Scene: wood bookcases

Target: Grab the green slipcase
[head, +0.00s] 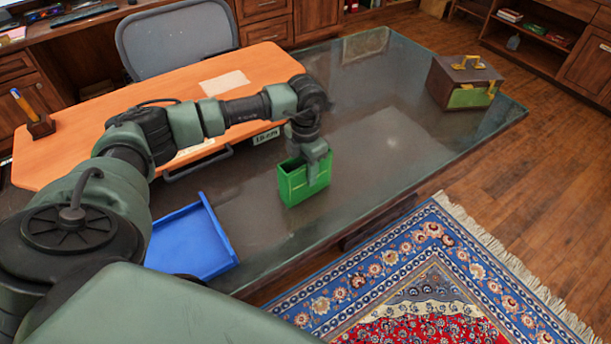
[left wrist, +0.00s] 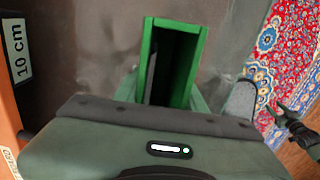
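The green slipcase (head: 303,181) stands upright near the middle of the glass-topped desk, its open end up. In the left wrist view the slipcase (left wrist: 194,68) shows its dark hollow inside. My left gripper (head: 313,158) points down at it from above. Whether the slipcase is clear of the desk I cannot tell.
A blue tray (head: 190,240) lies left of the slipcase. A brown-green box (head: 446,85) with a yellow handle stands at the desk's far right. An orange wooden board (head: 120,120), a grey chair (head: 178,40) and a patterned rug (head: 400,265) surround. Desk right of the slipcase is clear.

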